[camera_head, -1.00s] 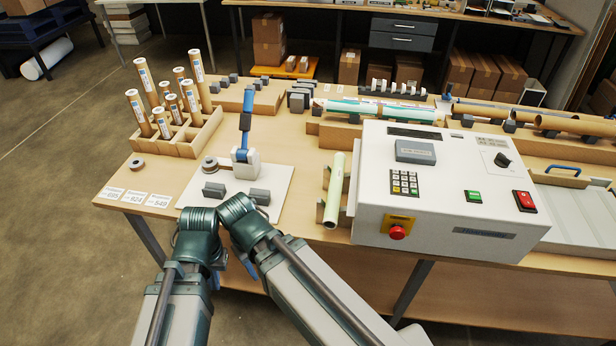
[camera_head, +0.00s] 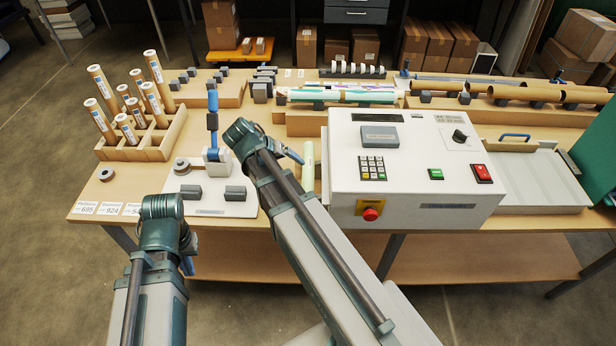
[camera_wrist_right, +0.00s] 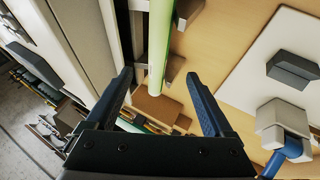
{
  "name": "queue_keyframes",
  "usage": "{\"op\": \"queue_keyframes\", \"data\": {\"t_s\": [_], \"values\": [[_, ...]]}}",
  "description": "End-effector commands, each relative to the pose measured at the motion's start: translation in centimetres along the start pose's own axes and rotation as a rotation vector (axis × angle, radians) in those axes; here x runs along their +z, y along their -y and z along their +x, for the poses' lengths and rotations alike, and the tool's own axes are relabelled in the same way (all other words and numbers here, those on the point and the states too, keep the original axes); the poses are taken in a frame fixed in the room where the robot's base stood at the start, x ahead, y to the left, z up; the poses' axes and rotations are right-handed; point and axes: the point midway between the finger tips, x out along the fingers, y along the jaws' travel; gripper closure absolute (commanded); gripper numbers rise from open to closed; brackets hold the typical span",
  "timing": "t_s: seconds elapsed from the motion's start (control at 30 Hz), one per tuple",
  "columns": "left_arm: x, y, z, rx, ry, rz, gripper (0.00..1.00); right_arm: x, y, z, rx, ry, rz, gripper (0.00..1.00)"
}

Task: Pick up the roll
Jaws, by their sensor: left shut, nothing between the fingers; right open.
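A pale green roll (camera_head: 308,160) lies at the left side of the laminator (camera_head: 400,205), partly hidden by my right arm. In the right wrist view the roll (camera_wrist_right: 160,45) runs upward from between my open fingertips. My right gripper (camera_head: 292,155) is mostly hidden behind its arm in the head view; in the wrist view the open gripper (camera_wrist_right: 158,78) points at the roll, with no finger visibly touching it. My left gripper (camera_head: 188,262) is low in front of the table edge, shut and largely hidden by its wrist.
A white plate with a small blue-handled device (camera_head: 213,155) stands left of the roll. A wooden holder (camera_head: 175,140) with several upright tubes is at the far left. Behind are a teal-and-white roll (camera_head: 335,96) and brown tubes (camera_head: 540,93) on supports.

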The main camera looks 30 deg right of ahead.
Motion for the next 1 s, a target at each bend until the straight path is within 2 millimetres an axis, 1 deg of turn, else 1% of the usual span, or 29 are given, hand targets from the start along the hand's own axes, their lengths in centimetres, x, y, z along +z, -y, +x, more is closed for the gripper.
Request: {"op": "queue_keyframes", "data": {"t_s": [0.03, 0.4, 0.5, 0.77, 0.87, 1.0], "values": [[-0.1, -0.1, 1.0, 0.0, 0.0, 0.001, 1.0, 0.2, 0.2, 1.0, 0.0, 0.001, 0.001, 0.14], [-0.3, -0.5, 5.9, -0.001, 0.0, 0.006, 1.0, 0.2, 0.3, 6.9, 0.0, 0.002, 0.001, 0.14], [-0.4, -0.6, 6.5, -0.001, 0.0, 0.006, 1.0, 0.2, 0.2, 7.7, -0.001, 0.001, -0.001, 0.14], [-0.4, -0.6, 6.6, -0.001, 0.0, 0.005, 1.0, 0.1, 0.1, 8.0, -0.001, 0.001, -0.002, 0.14], [-0.4, -0.7, 7.3, -0.001, 0.0, 0.005, 1.0, 0.1, 0.1, 8.8, -0.001, 0.001, -0.001, 0.14], [-0.5, -0.8, 8.8, -0.001, 0.0, 0.004, 1.0, 0.2, 0.0, 10.6, -0.001, 0.001, 0.0, 0.14]]}}
